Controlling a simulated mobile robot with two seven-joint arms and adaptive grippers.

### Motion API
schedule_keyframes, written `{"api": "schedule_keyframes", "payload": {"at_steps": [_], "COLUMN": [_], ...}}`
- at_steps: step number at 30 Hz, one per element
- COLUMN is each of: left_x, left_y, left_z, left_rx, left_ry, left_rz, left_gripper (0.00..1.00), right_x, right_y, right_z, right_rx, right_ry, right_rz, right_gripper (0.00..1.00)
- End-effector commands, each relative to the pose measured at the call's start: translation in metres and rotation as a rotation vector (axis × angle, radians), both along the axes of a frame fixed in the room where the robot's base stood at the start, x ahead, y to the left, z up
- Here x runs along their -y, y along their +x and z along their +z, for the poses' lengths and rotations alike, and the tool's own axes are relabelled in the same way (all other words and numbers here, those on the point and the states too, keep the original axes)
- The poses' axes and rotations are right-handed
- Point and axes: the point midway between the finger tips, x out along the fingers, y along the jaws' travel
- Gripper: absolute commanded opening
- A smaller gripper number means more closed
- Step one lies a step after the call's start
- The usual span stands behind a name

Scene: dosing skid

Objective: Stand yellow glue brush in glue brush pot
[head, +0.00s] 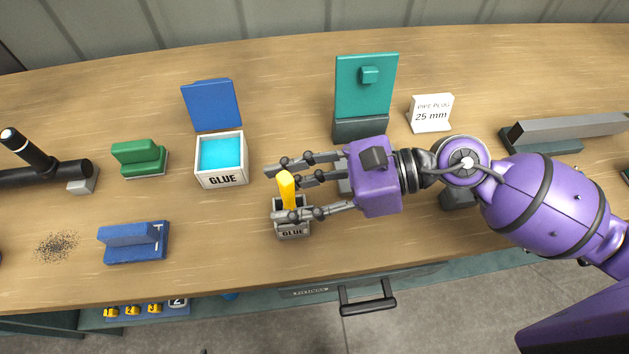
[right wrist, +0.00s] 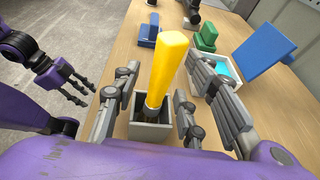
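The yellow glue brush (head: 287,188) stands handle up, slightly tilted, in the small grey glue brush pot (head: 291,230) marked GLUE. In the right wrist view the brush (right wrist: 169,66) has its dark lower end inside the pot (right wrist: 150,131). My right gripper (head: 277,192) comes in from the right, its fingers spread on both sides of the brush. Gaps show between the fingers and the handle, so it is open and not holding it. My left gripper (right wrist: 72,80) shows only in the right wrist view, at the left, empty with fingers apart.
A white GLUE box (head: 222,178) with blue contents and a raised blue lid (head: 211,104) stands left of the pot. A green block (head: 139,157) and blue block (head: 134,243) lie further left.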

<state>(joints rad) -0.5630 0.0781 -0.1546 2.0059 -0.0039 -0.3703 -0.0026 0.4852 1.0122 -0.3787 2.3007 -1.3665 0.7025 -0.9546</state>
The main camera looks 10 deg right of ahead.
Motion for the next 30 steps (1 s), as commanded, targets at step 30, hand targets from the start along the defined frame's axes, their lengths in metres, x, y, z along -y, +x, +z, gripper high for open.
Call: {"api": "schedule_keyframes", "payload": {"at_steps": [30], "left_x": [0.000], "left_y": [0.001], "left_z": [0.000], "left_rx": [0.001], "left_ry": [0.000], "left_rz": [0.002], "left_gripper": [0.40], "right_x": [0.115], "right_y": [-0.009], "right_z": [0.036], "right_rx": [0.001], "right_ry": [0.000], "right_rz": [0.000], "right_gripper": [0.39]}}
